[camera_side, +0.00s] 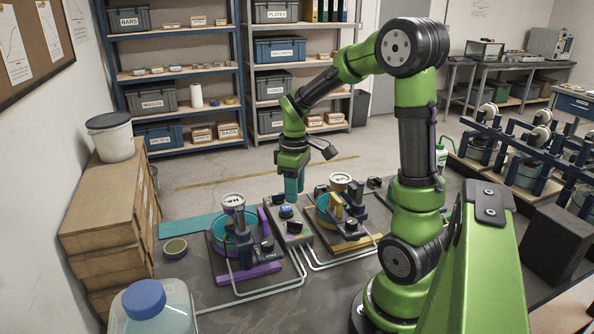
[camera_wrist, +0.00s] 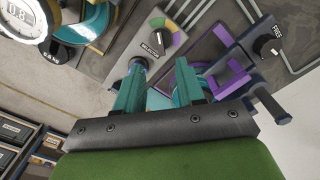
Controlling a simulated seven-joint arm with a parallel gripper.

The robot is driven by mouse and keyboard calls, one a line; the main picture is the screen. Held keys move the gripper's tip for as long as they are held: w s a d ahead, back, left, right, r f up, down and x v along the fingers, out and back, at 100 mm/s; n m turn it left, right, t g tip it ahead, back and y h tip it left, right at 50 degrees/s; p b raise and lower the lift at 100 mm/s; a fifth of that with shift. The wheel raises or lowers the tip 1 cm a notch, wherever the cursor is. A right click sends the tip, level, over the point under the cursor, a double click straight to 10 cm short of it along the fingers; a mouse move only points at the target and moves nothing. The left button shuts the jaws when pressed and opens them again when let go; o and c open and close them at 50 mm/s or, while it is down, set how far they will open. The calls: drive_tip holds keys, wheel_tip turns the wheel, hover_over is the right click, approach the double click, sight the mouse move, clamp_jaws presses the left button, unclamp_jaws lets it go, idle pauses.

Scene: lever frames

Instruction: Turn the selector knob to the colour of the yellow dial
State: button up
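The selector knob (camera_wrist: 156,42) is black and sits on a grey panel (camera_wrist: 140,48), with a yellow patch on one side and a purple patch on another. Which patch it points at is too small to tell. In the side view the grey box (camera_side: 290,236) stands between two lever frames. My gripper (camera_side: 292,198) points down over the box's far end. Its teal fingers (camera_wrist: 160,68) are apart and empty, short of the knob.
A purple lever frame (camera_side: 247,273) with a dial (camera_side: 233,201) stands left of the box. A yellow lever frame (camera_side: 352,245) stands right. Upright levers flank the box closely. Pipes run along the bench front. A tin (camera_side: 175,248) sits at the left.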

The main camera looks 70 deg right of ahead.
sight(295, 221)
wheel_tip(295, 221, down, 9)
drive_tip(key=shift+f, duration=0.1)
idle(0.3)
clamp_jaws()
